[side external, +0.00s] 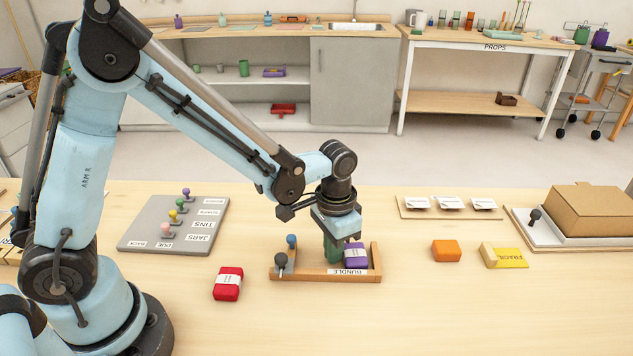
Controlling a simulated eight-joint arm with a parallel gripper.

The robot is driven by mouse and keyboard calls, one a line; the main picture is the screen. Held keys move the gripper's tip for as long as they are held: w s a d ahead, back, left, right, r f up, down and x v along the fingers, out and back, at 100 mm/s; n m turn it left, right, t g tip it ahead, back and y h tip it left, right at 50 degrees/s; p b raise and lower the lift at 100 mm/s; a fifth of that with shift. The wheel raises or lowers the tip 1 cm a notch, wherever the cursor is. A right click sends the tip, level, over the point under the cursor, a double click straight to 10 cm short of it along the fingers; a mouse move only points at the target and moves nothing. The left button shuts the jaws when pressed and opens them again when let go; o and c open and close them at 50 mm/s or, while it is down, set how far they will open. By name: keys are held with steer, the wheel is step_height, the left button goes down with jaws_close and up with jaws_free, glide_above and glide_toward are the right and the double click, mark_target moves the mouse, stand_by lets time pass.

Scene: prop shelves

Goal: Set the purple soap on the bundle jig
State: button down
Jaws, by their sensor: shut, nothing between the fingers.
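The purple soap (356,256), with a pale paper band, is in the right part of the wooden bundle jig (318,275), against its right side. A green block (333,250), probably another soap, is just left of it in the jig. My gripper (338,232) is shut and empty, directly above the green block and the purple soap's upper left. Its fingertips are hard to make out, so I cannot tell whether it touches either one.
A small lever (281,264) and a blue knob (291,241) are at the jig's left end. A red soap (228,284) lies to the left, an orange block (446,251) and yellow piece (507,258) to the right. A grey stamp board (150,236) is at left. The front table is clear.

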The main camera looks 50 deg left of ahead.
steer(key=shift+f, duration=0.2)
steer(key=shift+r, duration=0.35)
steer(key=shift+d, duration=0.1)
stand_by(0.5)
steer(key=shift+w+d, duration=0.25)
steer(key=shift+w, duration=0.1)
steer(key=shift+s+a, duration=0.15)
steer(key=shift+s+a, duration=0.25)
steer(key=shift+s, duration=0.05)
step_height(320, 180, up, 7)
stand_by(0.9)
